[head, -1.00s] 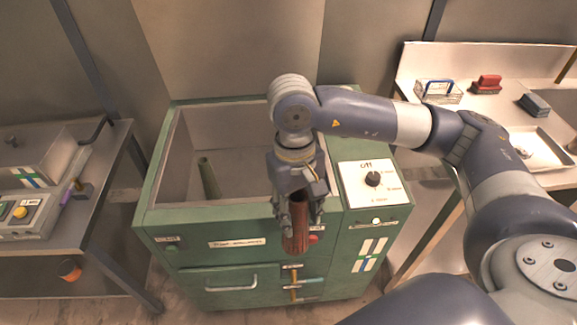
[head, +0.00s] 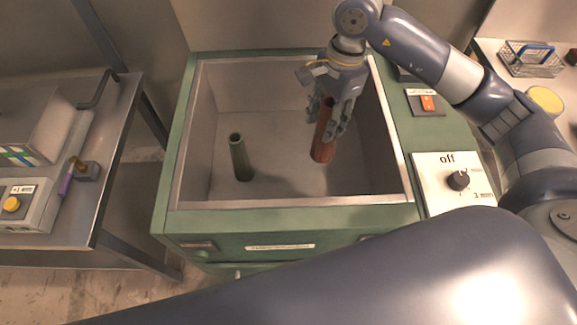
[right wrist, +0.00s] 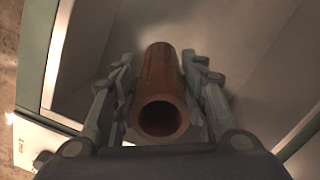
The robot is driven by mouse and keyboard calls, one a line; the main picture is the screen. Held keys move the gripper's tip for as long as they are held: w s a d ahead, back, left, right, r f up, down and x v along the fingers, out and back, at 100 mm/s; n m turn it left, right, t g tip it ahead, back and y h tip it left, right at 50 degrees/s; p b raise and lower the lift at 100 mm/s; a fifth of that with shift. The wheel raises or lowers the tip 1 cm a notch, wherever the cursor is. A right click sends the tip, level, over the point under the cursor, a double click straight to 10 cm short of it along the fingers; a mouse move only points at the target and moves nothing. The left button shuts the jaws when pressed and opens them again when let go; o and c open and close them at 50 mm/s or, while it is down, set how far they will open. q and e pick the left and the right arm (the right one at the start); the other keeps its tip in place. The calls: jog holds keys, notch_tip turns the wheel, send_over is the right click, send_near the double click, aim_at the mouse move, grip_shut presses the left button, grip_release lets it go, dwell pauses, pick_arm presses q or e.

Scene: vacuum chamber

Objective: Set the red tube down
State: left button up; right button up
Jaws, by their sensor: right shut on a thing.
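The red tube (head: 322,140) is a hollow red-brown cylinder, nearly upright with a slight tilt. My right gripper (head: 333,122) is shut on its upper part, inside the open chamber of the green cabinet (head: 180,170). In the right wrist view the tube (right wrist: 160,90) lies between the two fingers (right wrist: 160,95), its open end toward the camera. In the head view the tube's lower end is low in the chamber; I cannot tell whether it touches the floor. My left gripper is not in view.
A dark green tube (head: 240,158) stands in the chamber, left of the red tube, with bare floor between. The chamber rim (head: 300,201) surrounds both. A panel with a knob (head: 458,180) marked "off" is at right. A side table (head: 110,160) stands at left.

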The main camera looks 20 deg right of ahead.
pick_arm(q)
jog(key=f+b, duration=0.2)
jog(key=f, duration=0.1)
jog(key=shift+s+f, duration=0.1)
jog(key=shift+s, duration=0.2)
pick_arm(e)
jog(key=w+d+f+m, duration=0.1)
jog(key=w+f+m, duration=0.1)
jog(key=f+m, duration=0.3)
jog(key=w+d+f+m+t, duration=0.1)
jog(key=f+m, duration=0.4)
jog(key=f, duration=0.6)
jog(key=shift+w+d+m, duration=0.3)
jog(key=shift+w+d, duration=0.25)
jog(key=shift+w, duration=0.05)
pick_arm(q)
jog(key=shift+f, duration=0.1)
pick_arm(e)
jog(key=shift+f, duration=0.2)
jog(key=o, duration=0.7)
jog(key=shift+f+b, duration=0.1)
jog(key=shift+b, duration=0.25)
jog(key=o, duration=0.5)
jog(key=shift+c, duration=0.2)
